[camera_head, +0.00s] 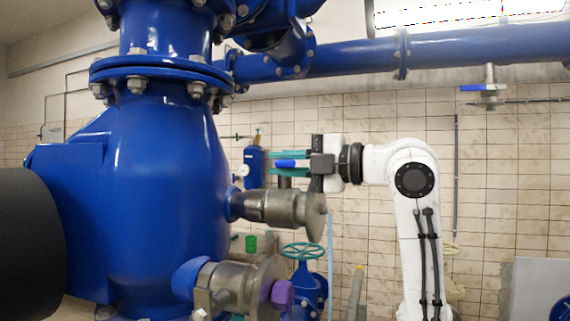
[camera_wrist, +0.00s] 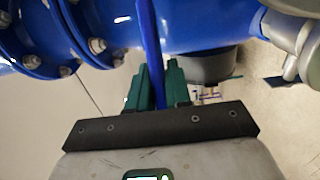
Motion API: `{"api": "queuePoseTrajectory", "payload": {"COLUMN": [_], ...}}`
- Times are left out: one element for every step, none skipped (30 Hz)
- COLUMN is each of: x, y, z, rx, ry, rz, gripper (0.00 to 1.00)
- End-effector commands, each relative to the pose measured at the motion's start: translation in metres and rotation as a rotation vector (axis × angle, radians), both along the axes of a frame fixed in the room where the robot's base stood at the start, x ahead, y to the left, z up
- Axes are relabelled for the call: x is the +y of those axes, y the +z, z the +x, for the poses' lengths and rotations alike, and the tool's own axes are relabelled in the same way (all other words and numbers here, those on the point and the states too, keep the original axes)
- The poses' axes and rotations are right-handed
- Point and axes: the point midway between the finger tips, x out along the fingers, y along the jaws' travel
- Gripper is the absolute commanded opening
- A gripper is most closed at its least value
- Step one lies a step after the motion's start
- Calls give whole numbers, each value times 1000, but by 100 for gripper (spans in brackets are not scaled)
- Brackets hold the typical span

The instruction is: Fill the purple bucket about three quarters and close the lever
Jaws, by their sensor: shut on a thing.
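My gripper (camera_head: 276,163) has green fingers and is shut on a narrow blue lever (camera_head: 286,163) beside the large blue pump body. In the wrist view the lever (camera_wrist: 148,40) runs up between the green fingers of my gripper (camera_wrist: 160,75). The lever's valve body cannot be clearly made out behind my gripper.
The blue pump body (camera_head: 165,180) fills the left. A green handwheel (camera_head: 303,250) stands below. A blue pipe (camera_head: 450,47) crosses above; tiled wall lies behind.

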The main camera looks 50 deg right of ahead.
Motion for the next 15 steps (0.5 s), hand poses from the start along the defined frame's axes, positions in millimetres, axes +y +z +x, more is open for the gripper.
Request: {"api": "queuePoseTrajectory", "payload": {"x": [0, 0, 0, 0, 0, -1, -1, -2, -3, -5, -6, -8, -10, -11, -13], "y": [-1, -1, -1, -1, -1, -2, -2, -2, -2, -3, -3, -3, -3, -3, -3], "z": [0, 0, 0, 0, 0, 0, 0, -1, -2, -3, -5, -7, -8, -10, -11], "rx": [3, 3, 3, 3, 3, 3, 4, 4, 6, 6, 6, 6, 6, 6, 6], "ry": [0, 0, 0, 0, 0, 3, 6, 13, 25, 38, 50, 71, 86, 102, 123], "rz": [0, 0, 0, 0, 0, 0, 0, 1, 1, 1, 1, 2, 1, 2, 2], "gripper": [0, 0, 0, 0, 0, 0, 0, 0, 0, 0, 0, 0, 0, 0, 0]}}
